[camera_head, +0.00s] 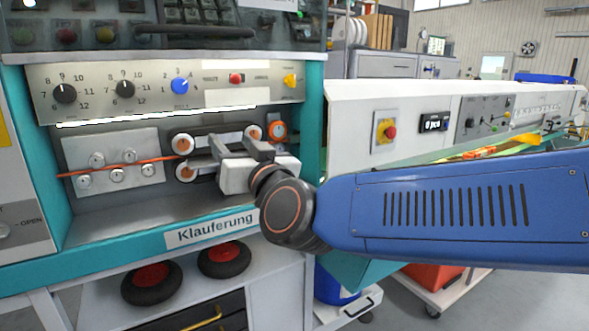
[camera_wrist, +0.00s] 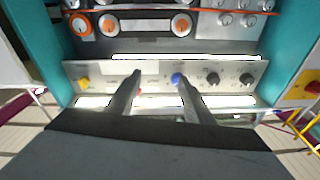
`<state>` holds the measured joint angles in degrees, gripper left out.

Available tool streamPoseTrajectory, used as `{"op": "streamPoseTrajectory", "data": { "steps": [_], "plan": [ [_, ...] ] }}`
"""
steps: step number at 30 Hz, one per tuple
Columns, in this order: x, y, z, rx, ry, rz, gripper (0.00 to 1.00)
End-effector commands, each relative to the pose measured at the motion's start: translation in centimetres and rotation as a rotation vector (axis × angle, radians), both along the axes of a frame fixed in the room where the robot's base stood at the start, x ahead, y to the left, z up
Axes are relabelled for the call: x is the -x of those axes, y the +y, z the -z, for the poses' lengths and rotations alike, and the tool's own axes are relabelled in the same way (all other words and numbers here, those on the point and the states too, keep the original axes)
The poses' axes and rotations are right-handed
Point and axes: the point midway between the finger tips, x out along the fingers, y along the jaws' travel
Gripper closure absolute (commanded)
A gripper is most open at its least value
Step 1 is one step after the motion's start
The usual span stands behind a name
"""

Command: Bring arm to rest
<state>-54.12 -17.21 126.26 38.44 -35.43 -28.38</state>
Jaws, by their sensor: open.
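My gripper (camera_head: 247,149) is at the end of my blue arm, in front of the teal machine (camera_head: 312,110) labelled Klauferung. Its two fingers are apart, with nothing seen between them. In the head view it overlaps the right end of the roller unit (camera_head: 215,136), and I cannot tell whether it touches it. In the wrist view the two dark fingers (camera_wrist: 158,84) reach across the control panel (camera_wrist: 120,76), with the blue knob (camera_wrist: 176,78) by the right fingertip. An orange cable (camera_head: 128,166) runs through the small guide rollers at left.
A white console (camera_head: 355,105) with a red and yellow stop button (camera_head: 389,131) stands right, behind my arm. A shelf (camera_head: 100,288) with two black wheels (camera_head: 152,282) is below. A red bin (camera_head: 430,276) sits on a low cart under my arm.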

Motion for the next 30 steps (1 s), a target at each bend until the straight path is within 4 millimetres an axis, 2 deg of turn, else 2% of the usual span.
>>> {"op": "streamPoseTrajectory", "data": {
  "steps": [1, 7, 14, 23, 30],
  "plan": [
    [-0.5, -1.6, 0.7, 0.024, 0.021, -0.002, 0.53],
    [-1.3, -6.8, 4.7, 0.127, 0.14, -0.022, 0.53],
    [-0.6, -13.7, 10.4, 0.247, 0.312, -0.007, 0.53],
    [3.1, -23.9, 18.6, 0.383, 0.591, 0.078, 0.53],
    [8.6, -32.2, 25.1, 0.461, 0.852, 0.197, 0.53]
  ]
}}
